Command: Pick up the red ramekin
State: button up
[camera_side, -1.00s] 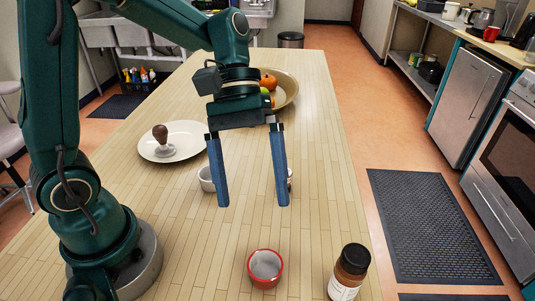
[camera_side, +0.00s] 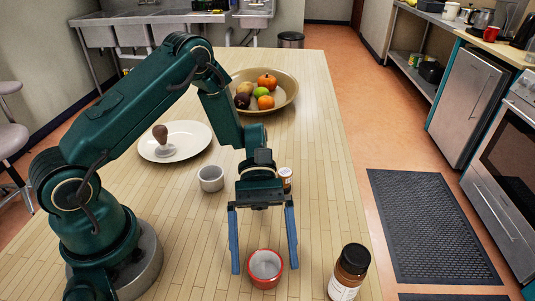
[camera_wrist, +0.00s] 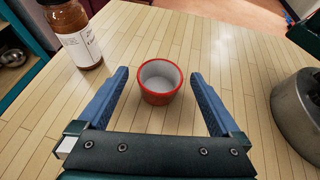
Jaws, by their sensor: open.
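The red ramekin (camera_side: 265,268) stands upright on the wooden table near its front, red outside and white inside. It looks empty. My gripper (camera_side: 265,264) is open, with its two blue fingers on either side of the ramekin in the side view. In the wrist view the ramekin (camera_wrist: 160,82) shows ahead, centred between the spread fingertips (camera_wrist: 162,74). Clear table shows between it and each finger, and no contact is visible.
A dark-capped jar (camera_side: 348,272) stands right of the ramekin; it also shows in the wrist view (camera_wrist: 75,35). A white ramekin (camera_side: 211,178), a small jar (camera_side: 285,180), a plate with a stamp-like tool (camera_side: 192,141) and a fruit bowl (camera_side: 288,97) are farther back.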

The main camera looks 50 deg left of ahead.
jog(key=shift+x, duration=1)
jog(key=c, duration=1.4)
